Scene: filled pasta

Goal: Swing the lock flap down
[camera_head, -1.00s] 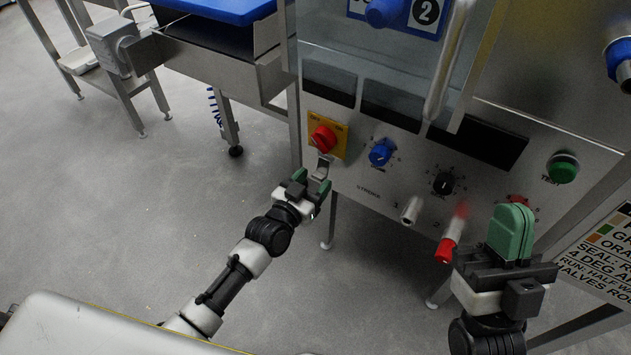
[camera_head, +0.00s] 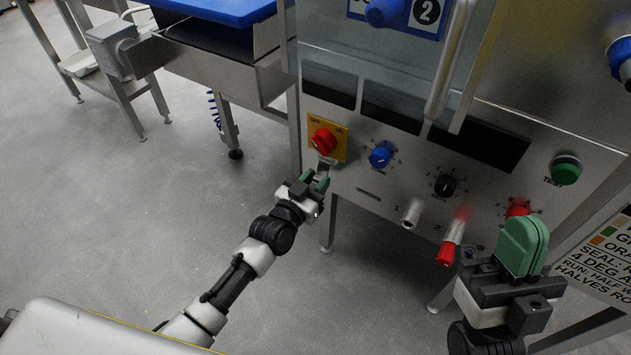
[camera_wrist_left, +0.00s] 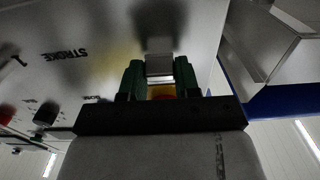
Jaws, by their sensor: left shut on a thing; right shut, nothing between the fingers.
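The lock flap (camera_head: 326,163) is a small grey metal piece just below the red knob (camera_head: 323,141) on its yellow OFF/ON plate (camera_head: 341,146). My left gripper (camera_head: 313,181) reaches up from below and is shut on the flap. In the left wrist view the flap (camera_wrist_left: 159,66) lies between the green fingers of my left gripper (camera_wrist_left: 158,80). The fingers hide part of it in the head view. My right gripper (camera_head: 523,247) is shut and empty, raised in front of the panel at the right.
A steel bench with a blue top (camera_head: 215,8) stands at the left. Open floor (camera_head: 110,220) lies left of my left arm.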

